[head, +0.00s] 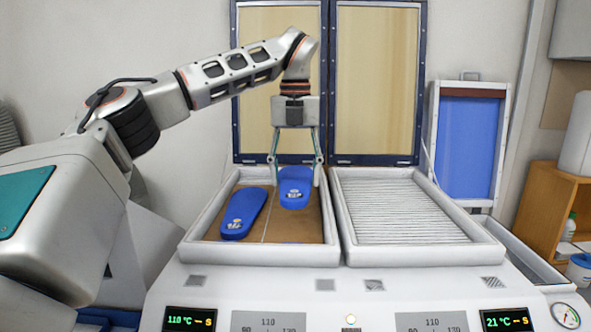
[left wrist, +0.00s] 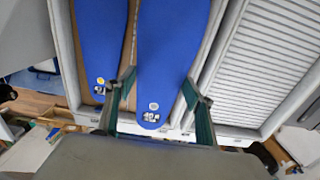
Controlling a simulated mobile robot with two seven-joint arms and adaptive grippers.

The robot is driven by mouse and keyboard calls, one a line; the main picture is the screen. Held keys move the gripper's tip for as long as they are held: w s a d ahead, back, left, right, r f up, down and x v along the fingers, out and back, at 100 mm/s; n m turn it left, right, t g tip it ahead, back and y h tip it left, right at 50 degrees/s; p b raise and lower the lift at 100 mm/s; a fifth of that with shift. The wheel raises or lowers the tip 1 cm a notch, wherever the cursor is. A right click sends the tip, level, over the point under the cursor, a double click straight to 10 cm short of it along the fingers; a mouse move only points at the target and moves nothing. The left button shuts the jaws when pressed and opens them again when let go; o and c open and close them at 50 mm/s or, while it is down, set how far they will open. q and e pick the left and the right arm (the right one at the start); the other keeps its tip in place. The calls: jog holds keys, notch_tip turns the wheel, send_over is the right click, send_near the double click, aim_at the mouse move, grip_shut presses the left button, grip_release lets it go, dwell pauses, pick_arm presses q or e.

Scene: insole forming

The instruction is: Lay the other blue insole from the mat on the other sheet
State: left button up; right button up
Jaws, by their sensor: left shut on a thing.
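One blue insole (head: 243,213) lies on the left brown sheet (head: 213,228) in the left tray of the machine. The other blue insole (head: 295,190) is over the right brown sheet (head: 287,228) in the same tray, and its far end is between the fingers of my left gripper (head: 297,172). The gripper is shut on this insole across its width. In the left wrist view the held insole (left wrist: 168,50) runs beside the lying insole (left wrist: 98,40), with a narrow gap between them. I cannot tell whether the held insole touches the sheet. My right gripper is out of view.
The tray's white rim (head: 194,229) surrounds both sheets. A ribbed white bed (head: 405,208) is just to the right. Two framed tan panels (head: 376,85) stand behind the trays, and a blue framed panel (head: 467,145) stands further right. Control displays (head: 190,319) line the machine's front.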

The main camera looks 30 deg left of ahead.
aim_at(295, 183)
pick_arm(q)
notch_tip(295, 183, down, 3)
jog(key=shift+s+f, duration=0.15)
jog(key=shift+f, duration=0.05)
jog(key=shift+f+b, duration=0.35)
jog(key=shift+f, duration=0.85)
jog(key=shift+f, duration=0.5)
jog(key=o, duration=0.9)
jog(key=shift+r, duration=0.1)
notch_tip(295, 183, up, 12)
jog(key=shift+f, duration=0.1)
